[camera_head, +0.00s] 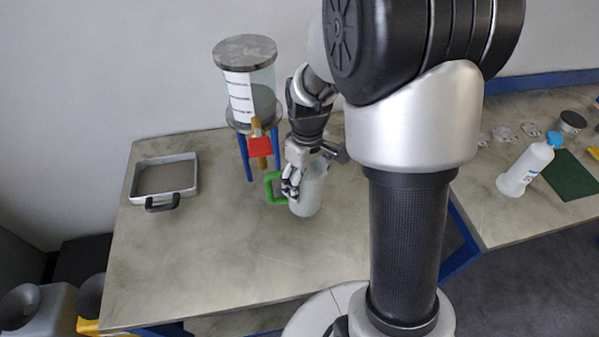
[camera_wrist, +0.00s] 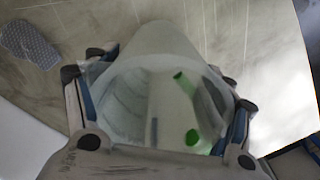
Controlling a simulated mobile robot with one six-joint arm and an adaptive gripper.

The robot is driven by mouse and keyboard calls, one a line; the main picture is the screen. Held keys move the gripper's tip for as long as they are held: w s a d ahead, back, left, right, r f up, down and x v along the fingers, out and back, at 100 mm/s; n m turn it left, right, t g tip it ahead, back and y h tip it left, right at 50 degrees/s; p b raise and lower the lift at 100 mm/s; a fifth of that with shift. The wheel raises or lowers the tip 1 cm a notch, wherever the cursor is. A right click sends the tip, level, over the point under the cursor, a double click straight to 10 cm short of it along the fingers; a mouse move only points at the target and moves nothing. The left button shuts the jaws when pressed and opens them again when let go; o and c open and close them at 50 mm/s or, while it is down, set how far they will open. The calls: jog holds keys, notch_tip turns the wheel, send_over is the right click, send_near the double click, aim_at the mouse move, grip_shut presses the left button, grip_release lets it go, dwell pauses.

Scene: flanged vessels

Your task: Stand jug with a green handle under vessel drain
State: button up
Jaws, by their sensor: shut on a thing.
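The jug (camera_head: 308,193) is pale and translucent with a green handle (camera_head: 272,187) pointing left. My gripper (camera_head: 291,183) is shut on the jug's body, with a finger in front of it in the head view. In the wrist view the jug (camera_wrist: 160,50) fills the space between my fingers. The vessel (camera_head: 252,95) is a clear cylinder with a grey lid and white label, on blue legs. Its drain (camera_head: 262,160) is a brass pipe below a red valve handle (camera_head: 260,147). The jug is to the right of the drain, not below it. I cannot tell whether the jug touches the table.
The table (camera_head: 220,250) is clear in front of the vessel. A white bottle with a blue cap (camera_head: 525,165) and a green mat (camera_head: 572,176) are on the right bench.

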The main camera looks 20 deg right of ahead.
jog(key=shift+w+d+f+b, duration=0.1)
jog(key=shift+w+f+b, duration=0.45)
jog(key=shift+f, duration=0.35)
jog(key=shift+w+d+f+b, duration=0.1)
jog(key=shift+w+f+b, duration=0.2)
jog(key=shift+w+f, duration=0.45)
jog(key=shift+s+f, duration=0.15)
jog(key=shift+f, duration=0.15)
jog(key=o, duration=1.7)
jog(key=shift+o, duration=0.2)
